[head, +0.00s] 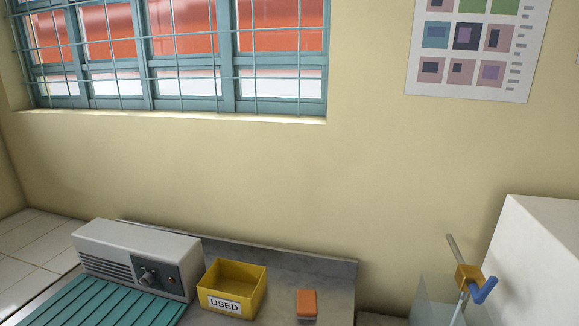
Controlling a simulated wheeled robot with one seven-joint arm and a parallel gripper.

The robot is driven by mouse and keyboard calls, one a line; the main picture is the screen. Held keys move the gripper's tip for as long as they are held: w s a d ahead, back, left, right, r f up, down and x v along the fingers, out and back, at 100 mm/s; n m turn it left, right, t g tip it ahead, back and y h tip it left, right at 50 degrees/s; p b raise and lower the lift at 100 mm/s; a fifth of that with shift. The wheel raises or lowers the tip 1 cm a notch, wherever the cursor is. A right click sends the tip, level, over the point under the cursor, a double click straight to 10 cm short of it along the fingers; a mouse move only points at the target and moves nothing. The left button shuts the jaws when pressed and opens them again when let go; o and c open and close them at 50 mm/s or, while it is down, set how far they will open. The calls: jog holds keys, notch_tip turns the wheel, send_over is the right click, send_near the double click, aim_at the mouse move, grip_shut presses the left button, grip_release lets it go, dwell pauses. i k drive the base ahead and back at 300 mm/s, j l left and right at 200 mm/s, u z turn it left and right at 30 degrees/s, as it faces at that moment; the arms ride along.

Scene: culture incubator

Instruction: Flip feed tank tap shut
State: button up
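The tap is at the lower right of the head view. It has a brass-coloured body (467,276) on a thin grey pipe (455,249) and a blue lever (484,291). The lever sticks out to the right and toward me, at an angle to the pipe. A clear-walled tank (430,299) stands at and below the tap, cut off by the bottom edge. What lies under the tap is only partly seen. My gripper is not in view.
A white box-like unit (545,255) stands close to the right of the tap. On a grey counter (335,290) to the left are an orange block (307,304), a yellow bin marked USED (224,304) and a grey device with a knob (140,255). A green ribbed mat (100,305) lies in front.

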aim_at(479, 296)
jog(key=i+j, duration=0.1)
jog(key=j, duration=0.2)
jog(key=i+j, duration=0.1)
jog(key=j, duration=0.25)
jog(key=i+j, duration=0.15)
jog(key=j, duration=0.2)
jog(key=i+j+z, duration=0.1)
jog(key=j, duration=0.2)
